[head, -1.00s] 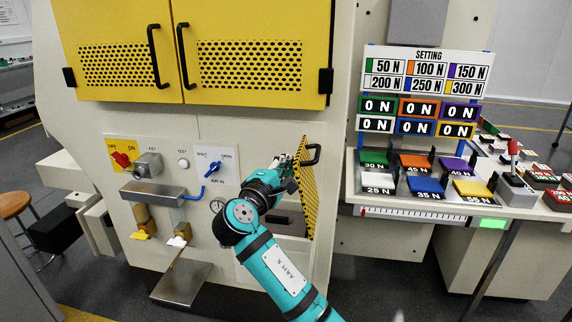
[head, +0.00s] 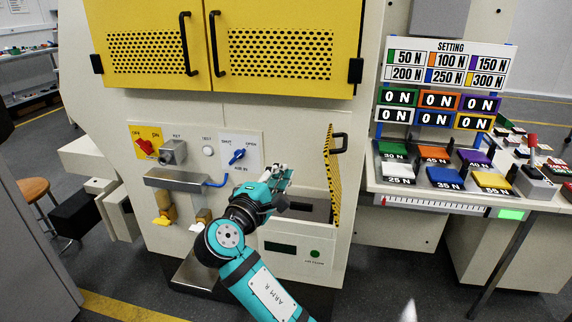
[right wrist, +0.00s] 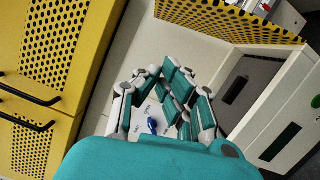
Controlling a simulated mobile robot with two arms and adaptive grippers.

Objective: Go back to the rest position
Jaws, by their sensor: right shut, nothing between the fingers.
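My right gripper (head: 277,172) is shut and empty in the head view. It is in front of the machine's front panel, left of the open perforated yellow flap (head: 336,185), and appears apart from it. In the right wrist view the right gripper (right wrist: 158,78) shows its teal and grey fingers, with nothing held. The flap also shows at the top of that view (right wrist: 235,20). The flap stands swung out beside a recessed compartment (head: 308,208), partly hidden by my right arm. My left gripper is not in view.
A blue switch (head: 238,156), a red switch (head: 145,146) and a grey shelf (head: 172,179) stick out left of my gripper. Yellow doors (head: 275,55) with black handles are above. A table (head: 420,191) with coloured weight blocks stands at the right, under a setting board (head: 448,65).

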